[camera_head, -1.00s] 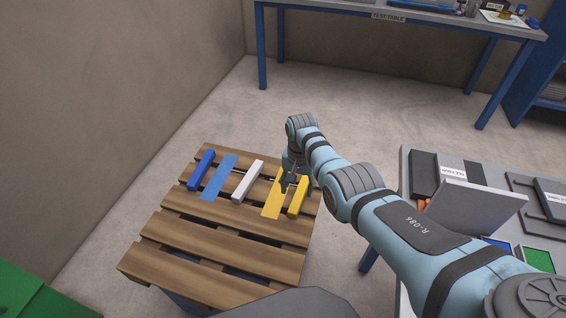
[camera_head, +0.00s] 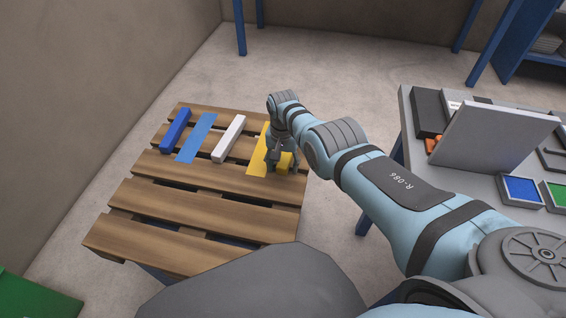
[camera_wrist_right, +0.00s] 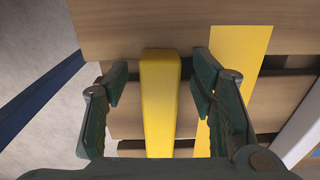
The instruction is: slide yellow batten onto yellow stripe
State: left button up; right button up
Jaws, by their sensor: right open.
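The yellow batten (camera_head: 285,160) lies on the wooden pallet (camera_head: 205,219), just right of the flat yellow stripe (camera_head: 257,161). In the head view my right gripper (camera_head: 280,167) is low over the batten and hides part of it. In the right wrist view the batten (camera_wrist_right: 159,105) runs between the two open fingers of the gripper (camera_wrist_right: 160,82), with a gap on each side. The yellow stripe (camera_wrist_right: 241,50) lies to the right there, apart from the batten, and the right finger is between them. My left gripper is not in view.
On the pallet to the left lie a white batten (camera_head: 229,138), a blue stripe (camera_head: 196,138) and a blue batten (camera_head: 175,130). Dark gaps separate the slats. A grey table (camera_head: 409,135) with boxes stands right. A green object (camera_head: 35,300) is at lower left.

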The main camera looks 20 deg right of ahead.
jog(key=c, duration=1.1)
jog(key=o, duration=1.1)
